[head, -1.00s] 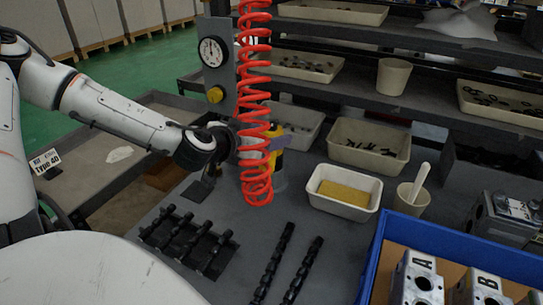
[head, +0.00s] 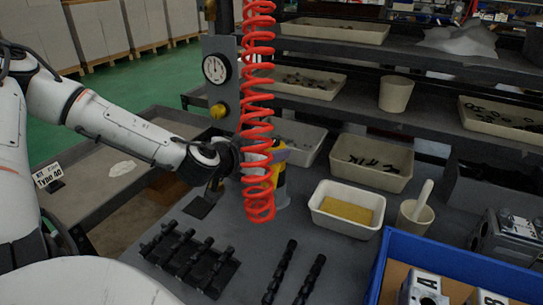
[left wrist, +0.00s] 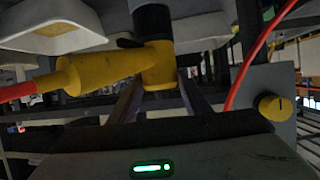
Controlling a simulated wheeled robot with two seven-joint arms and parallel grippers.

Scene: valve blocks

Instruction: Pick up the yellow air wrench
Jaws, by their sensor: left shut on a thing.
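The yellow air wrench (left wrist: 110,68) shows in the left wrist view, with a black upper part and the red hose at its left end. In the head view only part of the wrench (head: 279,163) shows behind the red coiled hose. My left gripper (left wrist: 158,90) is shut on the wrench's yellow body, its fingers on either side. In the head view the left gripper (head: 250,163) is mostly hidden behind the coils. My right gripper is not in view.
The red coiled hose (head: 257,120) hangs in front of the wrench. A gauge panel (head: 222,75) stands behind. A white tray with a sponge (head: 318,218), a beige cup (head: 415,215), black camshafts (head: 280,270) and a blue crate (head: 450,255) are on the bench.

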